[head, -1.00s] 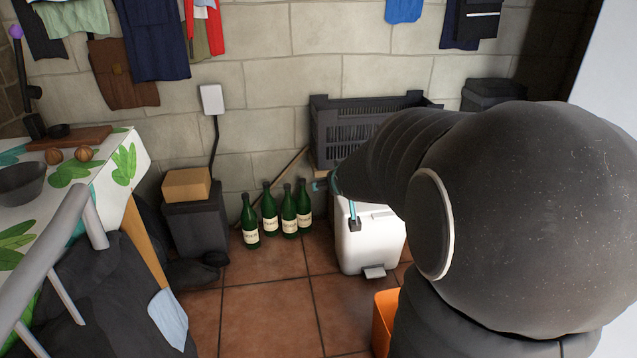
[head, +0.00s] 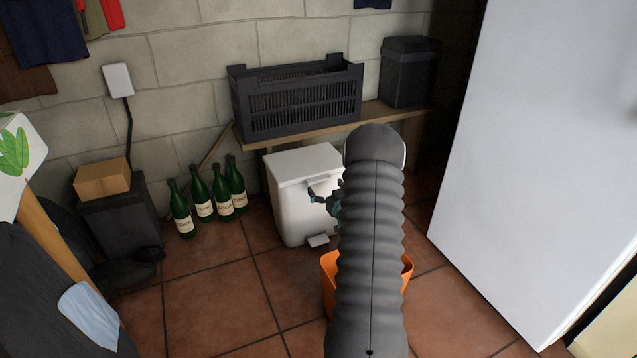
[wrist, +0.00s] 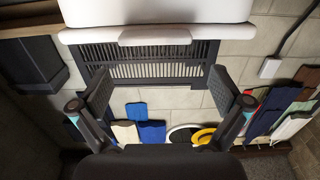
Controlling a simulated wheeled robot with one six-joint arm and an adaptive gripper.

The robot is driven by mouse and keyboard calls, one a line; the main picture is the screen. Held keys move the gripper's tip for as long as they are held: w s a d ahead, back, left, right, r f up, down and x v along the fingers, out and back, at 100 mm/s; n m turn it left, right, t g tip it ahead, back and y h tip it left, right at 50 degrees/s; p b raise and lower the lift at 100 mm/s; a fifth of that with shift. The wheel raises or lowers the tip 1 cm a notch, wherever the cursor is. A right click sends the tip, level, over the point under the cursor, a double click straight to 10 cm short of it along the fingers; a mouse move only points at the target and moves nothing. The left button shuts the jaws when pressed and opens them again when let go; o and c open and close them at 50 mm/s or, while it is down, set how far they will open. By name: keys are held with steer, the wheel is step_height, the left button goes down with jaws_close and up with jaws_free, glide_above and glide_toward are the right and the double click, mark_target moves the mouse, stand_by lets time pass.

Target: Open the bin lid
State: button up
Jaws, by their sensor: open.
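The white pedal bin (head: 300,205) stands on the tiled floor below the shelf, with its lid (head: 298,160) down. A small lip sticks out at the lid's front edge, and a pedal (head: 318,240) sits at the base. In the wrist view, the lid (wrist: 155,12) fills the top, with its lip (wrist: 155,36) facing my gripper. My gripper (wrist: 160,80) is open and empty, its two fingers spread apart, with the lip beyond the fingertips and not between them. In the head view, my gripper (head: 326,198) is at the bin's upper front, partly hidden by my arm.
An orange container (head: 330,275) stands on the floor before the bin, partly behind my arm. Several green bottles (head: 223,190) stand left of it. A dark crate (head: 298,100) and lidded black box (head: 408,72) rest on the shelf (head: 385,112). A white panel (head: 520,150) rises at right.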

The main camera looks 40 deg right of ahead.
mark_target(320, 181)
steer(key=shift+s+d+f+t, duration=0.1)
steer(key=shift+d+f+t, duration=0.2)
steer(key=shift+f, duration=0.3)
steer(key=shift+b+x, duration=0.3)
steer(key=shift+x, duration=3.3)
